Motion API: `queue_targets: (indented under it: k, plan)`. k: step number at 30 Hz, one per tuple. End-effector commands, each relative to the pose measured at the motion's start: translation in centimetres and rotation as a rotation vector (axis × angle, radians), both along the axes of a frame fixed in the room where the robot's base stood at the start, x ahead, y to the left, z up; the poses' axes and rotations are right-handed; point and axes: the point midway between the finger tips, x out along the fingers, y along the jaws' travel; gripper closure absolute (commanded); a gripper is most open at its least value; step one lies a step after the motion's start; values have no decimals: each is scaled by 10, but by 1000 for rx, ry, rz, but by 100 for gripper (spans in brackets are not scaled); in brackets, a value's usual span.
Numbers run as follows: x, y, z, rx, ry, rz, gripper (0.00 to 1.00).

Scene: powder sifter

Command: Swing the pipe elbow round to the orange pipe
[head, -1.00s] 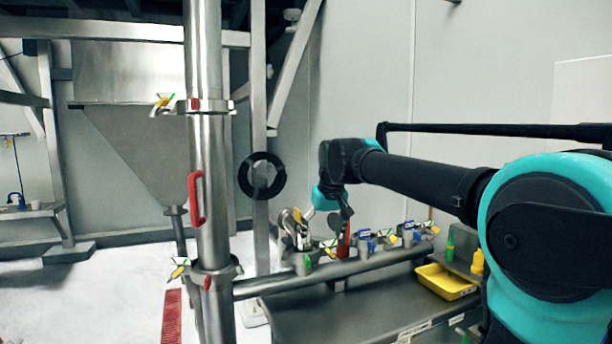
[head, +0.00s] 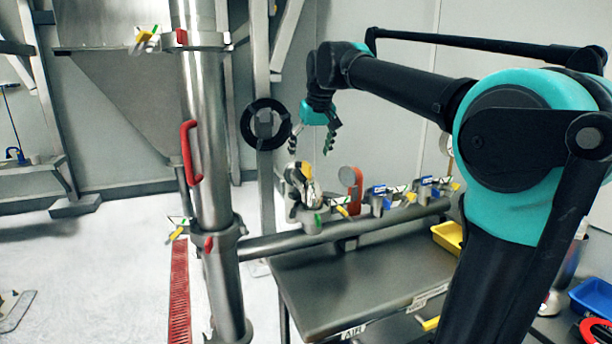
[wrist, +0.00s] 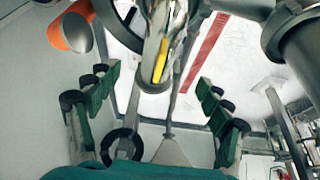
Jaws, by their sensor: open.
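The pipe elbow (head: 299,183) is a shiny metal bend with a yellow-handled clamp, standing on the horizontal steel pipe in the head view. It also shows in the wrist view (wrist: 165,28), top centre. The orange pipe (head: 356,192) is a short upright stub with a round grey end, just right of the elbow. In the wrist view the orange pipe (wrist: 72,28) is at upper left. The elbow's mouth is turned away from view. My gripper (head: 312,151) is open and empty above the elbow. In the wrist view my gripper (wrist: 158,85) has its fingers spread, with the elbow beyond the gap.
The horizontal pipe (head: 300,240) carries several clamped stubs with blue handles (head: 378,200) right of the orange pipe. A tall steel pipe (head: 208,140) with a red handle stands left. A black ring (head: 247,125) hangs behind. A grey table (head: 370,280) lies below.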

Motion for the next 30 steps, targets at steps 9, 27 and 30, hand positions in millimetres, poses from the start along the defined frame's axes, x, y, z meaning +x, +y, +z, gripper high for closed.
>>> queue_targets:
  k: [9, 27, 30]
  plan:
    - [21, 8, -54, 0, 0, 0, 21]
    - [36, 13, -93, 0, 0, 0, 21]
    - [36, 13, -93, 0, 0, 0, 21]
